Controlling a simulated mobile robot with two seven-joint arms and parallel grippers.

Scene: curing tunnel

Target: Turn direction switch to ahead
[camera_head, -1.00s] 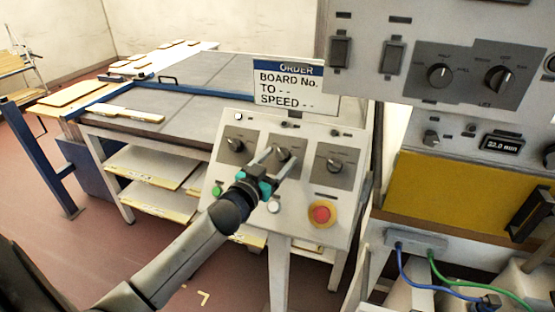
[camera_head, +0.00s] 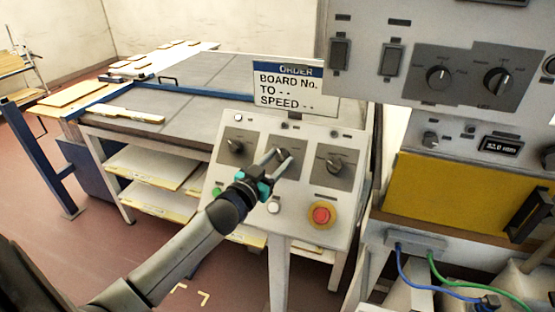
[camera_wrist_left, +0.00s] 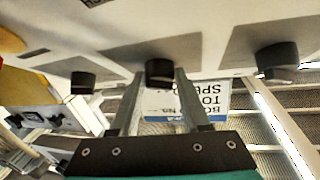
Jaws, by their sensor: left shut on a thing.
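My left gripper (camera_head: 279,158) is at the sloped control panel (camera_head: 298,202), shut on the middle black rotary knob (camera_head: 283,153). In the left wrist view the fingers stand on either side of this middle knob (camera_wrist_left: 160,72). A left knob (camera_head: 235,146) and a right knob (camera_head: 334,163) sit on grey plates beside it, untouched. The labels are too small to read, so I cannot tell from them which knob is the direction switch or its exact setting. My right gripper is not in view.
A red emergency button (camera_head: 320,214) on yellow and a white button (camera_head: 273,207) sit below the knobs. An order sign (camera_head: 289,88) stands behind the panel. A grey cabinet with switches (camera_head: 440,50) rises close on the right. Open floor lies at lower left.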

